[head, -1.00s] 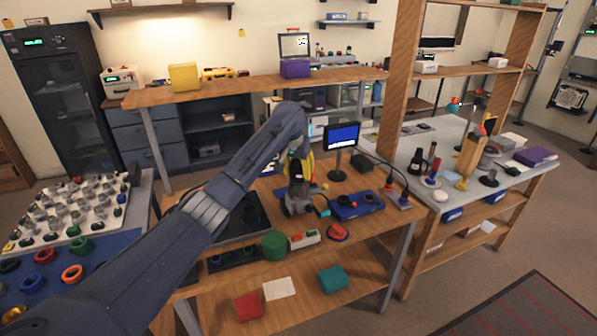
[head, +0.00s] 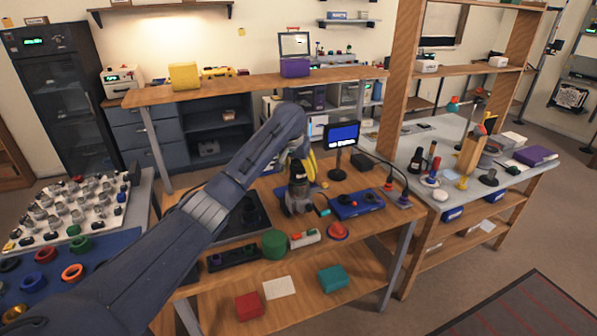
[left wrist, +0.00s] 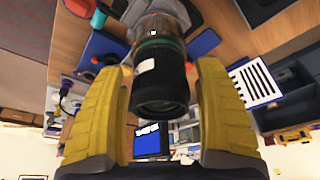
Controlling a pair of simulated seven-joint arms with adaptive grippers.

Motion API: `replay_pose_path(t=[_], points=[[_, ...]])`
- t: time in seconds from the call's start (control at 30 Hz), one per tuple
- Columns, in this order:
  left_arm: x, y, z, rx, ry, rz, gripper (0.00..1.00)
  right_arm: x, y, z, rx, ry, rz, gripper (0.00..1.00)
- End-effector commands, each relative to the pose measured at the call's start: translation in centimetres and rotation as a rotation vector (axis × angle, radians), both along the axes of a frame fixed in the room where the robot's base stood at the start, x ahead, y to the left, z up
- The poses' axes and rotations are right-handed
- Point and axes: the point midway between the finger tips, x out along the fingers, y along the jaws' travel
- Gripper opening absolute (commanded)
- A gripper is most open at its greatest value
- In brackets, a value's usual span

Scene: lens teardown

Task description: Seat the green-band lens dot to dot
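The black lens with a green band (left wrist: 160,92) stands between the yellow fingers of my left gripper (left wrist: 160,72) in the left wrist view. Gaps show between the lens and both fingers, so the gripper is open around it. The lens's far end meets a grey body (left wrist: 152,24) bearing a small white dot; a white label sits on the lens's left side. In the head view the lens (head: 298,172) stands upright on the grey body (head: 297,204), under my left gripper (head: 305,168). Whether the dots line up is unclear. My right gripper is out of view.
A monitor (head: 343,135) stands behind the grey body, and a blue tray (head: 356,205) lies to its right. A green cylinder (head: 274,244), a switch box (head: 305,238) and a red knob (head: 338,230) are in front. A dark mat (head: 232,225) lies left.

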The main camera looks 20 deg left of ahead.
Motion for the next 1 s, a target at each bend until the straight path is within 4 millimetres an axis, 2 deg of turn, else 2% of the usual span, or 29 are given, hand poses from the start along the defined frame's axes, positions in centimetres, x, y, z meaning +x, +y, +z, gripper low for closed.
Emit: replay_pose_path(t=[0.27, 0.8, 1.0], points=[[-0.2, 0.0, 0.6, 0.0, 0.001, -0.001, 0.7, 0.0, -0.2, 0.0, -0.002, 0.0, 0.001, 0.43], [-2.9, 0.4, 8.8, 0.002, -0.003, 0.0, 0.7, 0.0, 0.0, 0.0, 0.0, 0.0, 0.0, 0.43], [-3.5, 0.4, 10.6, 0.001, -0.002, -0.001, 0.7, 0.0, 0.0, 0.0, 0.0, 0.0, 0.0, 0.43]])
